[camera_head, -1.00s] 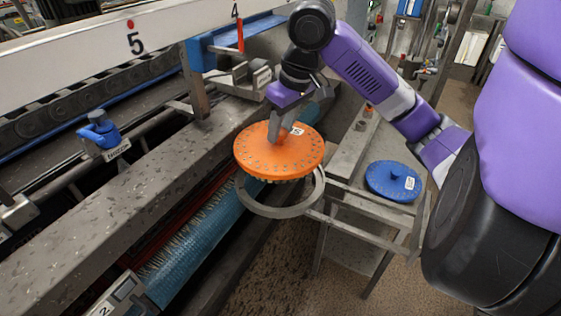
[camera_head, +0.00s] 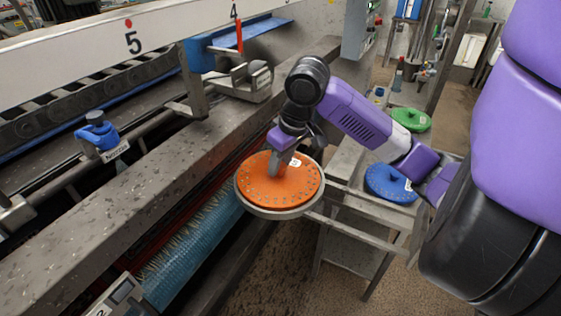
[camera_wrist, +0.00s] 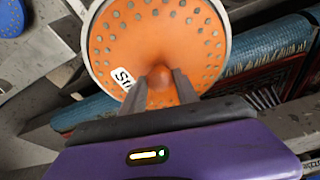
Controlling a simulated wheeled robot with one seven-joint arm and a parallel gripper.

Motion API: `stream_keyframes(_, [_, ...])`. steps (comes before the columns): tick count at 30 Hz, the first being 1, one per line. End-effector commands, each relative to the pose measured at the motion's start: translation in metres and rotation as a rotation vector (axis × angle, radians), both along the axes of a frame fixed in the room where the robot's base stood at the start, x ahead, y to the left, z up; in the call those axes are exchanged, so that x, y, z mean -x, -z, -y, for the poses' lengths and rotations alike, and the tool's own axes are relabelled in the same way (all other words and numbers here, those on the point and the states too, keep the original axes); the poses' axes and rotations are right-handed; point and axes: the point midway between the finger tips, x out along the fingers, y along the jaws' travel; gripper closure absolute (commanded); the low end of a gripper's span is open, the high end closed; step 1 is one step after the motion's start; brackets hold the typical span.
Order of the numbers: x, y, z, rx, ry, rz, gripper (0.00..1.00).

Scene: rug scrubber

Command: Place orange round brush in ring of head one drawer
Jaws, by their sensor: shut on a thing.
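The orange round brush (camera_head: 262,181) is a flat disc with dark dots, a white label and a knob at its centre. It sits level within the grey metal ring (camera_head: 272,214), whose rim shows around its edge. My gripper (camera_head: 281,168) is over the disc and shut on the knob. The wrist view shows both fingers (camera_wrist: 160,86) on either side of the orange knob, with the brush (camera_wrist: 160,40) filling the upper middle and the ring rim (camera_wrist: 88,25) around it. The brush's underside is hidden.
A blue round brush (camera_head: 388,183) lies on the metal frame to the right, with a green one (camera_head: 410,119) behind it. A long grey beam (camera_head: 110,200) and a blue bristled roller (camera_head: 190,250) run along the left. My arm spans the right side.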

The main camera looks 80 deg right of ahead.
Motion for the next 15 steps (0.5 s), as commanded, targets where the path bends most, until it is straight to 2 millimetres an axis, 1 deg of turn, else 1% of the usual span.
stream_keyframes(3, [-0.0003, -0.0012, 0.0003, 0.002, 0.000, 0.002, 1.00])
stream_keyframes(8, [-0.0003, 0.0031, 0.0001, 0.001, 0.000, 0.002, 1.00])
stream_keyframes(9, [0.0000, 0.0027, -0.0002, 0.000, 0.000, -0.001, 0.55])
stream_keyframes(11, [-0.0001, 0.0025, -0.0002, 0.000, 0.000, -0.001, 0.44])
stream_keyframes(12, [-0.0001, 0.0025, -0.0002, 0.000, 0.000, -0.001, 0.41])
stream_keyframes(15, [0.0000, 0.0025, -0.0001, 0.000, 0.000, -0.001, 0.41])
